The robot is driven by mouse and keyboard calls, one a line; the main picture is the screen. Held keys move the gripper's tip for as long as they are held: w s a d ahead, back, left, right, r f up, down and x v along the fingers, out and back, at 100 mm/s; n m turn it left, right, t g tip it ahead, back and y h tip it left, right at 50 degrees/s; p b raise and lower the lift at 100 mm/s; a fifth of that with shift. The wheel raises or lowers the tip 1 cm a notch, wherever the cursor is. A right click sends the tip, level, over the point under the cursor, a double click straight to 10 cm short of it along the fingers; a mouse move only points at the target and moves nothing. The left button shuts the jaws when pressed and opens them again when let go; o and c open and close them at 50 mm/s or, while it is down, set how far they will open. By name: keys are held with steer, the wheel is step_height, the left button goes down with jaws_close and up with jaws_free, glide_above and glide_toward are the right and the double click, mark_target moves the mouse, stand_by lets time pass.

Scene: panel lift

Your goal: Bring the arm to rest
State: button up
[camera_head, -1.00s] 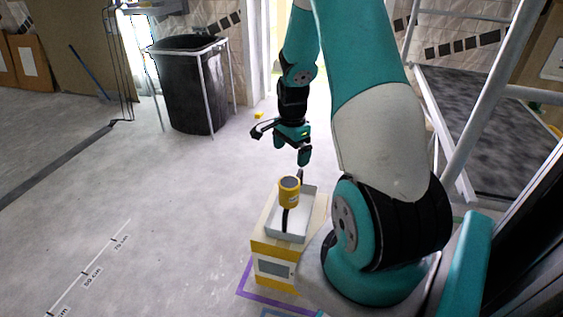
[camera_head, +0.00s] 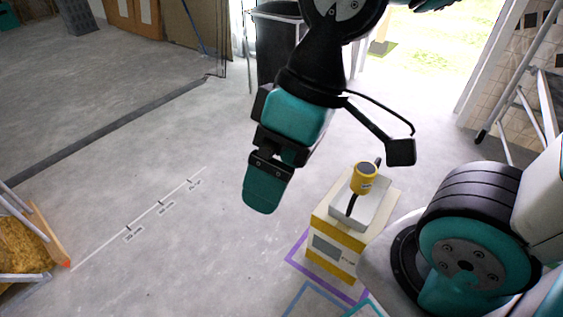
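My arm is bent high across the top middle of the view. My gripper (camera_head: 262,188) hangs from it, fingers pointing down and to the left, above bare floor. One teal finger shows clearly and mostly covers the other, so the gap between them is hidden. I see nothing held at the fingertips. A small camera on a bracket (camera_head: 400,151) sticks out to the right of my wrist.
A yellow-topped tool (camera_head: 364,178) is in a white tray (camera_head: 377,212) on a yellow and white box (camera_head: 333,247), right of my gripper. A black bin (camera_head: 275,50) stands behind my arm. A wooden-edged crate (camera_head: 47,236) is at the left edge.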

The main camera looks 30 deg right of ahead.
step_height(320, 180, up, 19)
steer(key=p, duration=1.9)
steer(key=shift+r, duration=0.15)
